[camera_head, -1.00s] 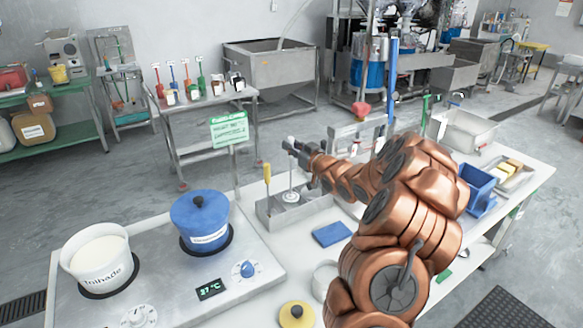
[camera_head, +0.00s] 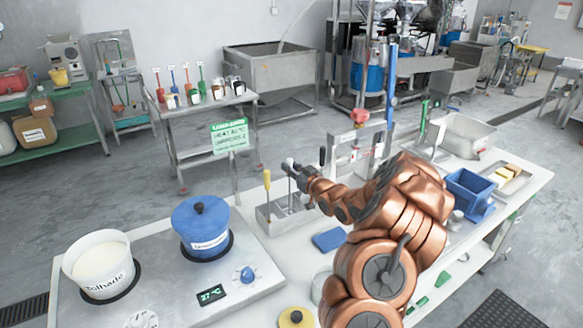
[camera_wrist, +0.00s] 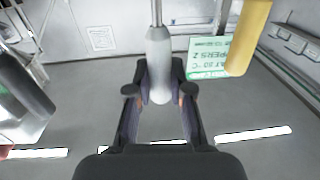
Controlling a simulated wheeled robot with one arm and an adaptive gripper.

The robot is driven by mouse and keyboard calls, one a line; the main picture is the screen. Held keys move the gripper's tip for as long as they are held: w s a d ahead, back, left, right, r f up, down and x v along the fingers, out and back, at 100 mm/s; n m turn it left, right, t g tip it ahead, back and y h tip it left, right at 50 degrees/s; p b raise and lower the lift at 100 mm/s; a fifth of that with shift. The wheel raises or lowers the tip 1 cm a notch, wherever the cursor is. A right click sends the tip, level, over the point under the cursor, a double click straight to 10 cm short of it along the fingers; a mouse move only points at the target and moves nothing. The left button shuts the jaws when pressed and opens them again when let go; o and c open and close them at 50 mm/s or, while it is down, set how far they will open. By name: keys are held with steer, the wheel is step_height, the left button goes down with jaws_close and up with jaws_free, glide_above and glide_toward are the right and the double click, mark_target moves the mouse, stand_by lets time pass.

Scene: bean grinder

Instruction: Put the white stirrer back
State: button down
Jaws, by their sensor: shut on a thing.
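My gripper (camera_head: 298,172) is shut on the white handle of the white stirrer (camera_wrist: 158,62), which stands between the two fingers in the wrist view. In the head view the top of the stirrer (camera_head: 290,161) shows just left of the fingers, and its thin shaft runs down to the metal holder box (camera_head: 270,219). The stirrer looks upright. Its lower end is inside or behind the box wall, so I cannot tell whether it rests on the bottom.
A yellow-handled tool (camera_head: 267,180) stands at the left of the box, close to the stirrer; its handle also shows in the wrist view (camera_wrist: 248,38). A black-handled tool (camera_head: 322,157) stands to the right. A blue pot (camera_head: 200,222) and a green sign (camera_head: 229,135) are left.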

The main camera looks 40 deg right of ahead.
steer(key=shift+f, duration=0.15)
steer(key=c, duration=1.1)
jaws_free()
steer(key=shift+o, duration=0.2)
steer(key=shift+r, duration=0.3)
steer(key=s+b, duration=0.3)
steer(key=s, duration=0.9)
steer(key=shift+d+f+b, duration=0.15)
steer(key=shift+b, duration=0.15)
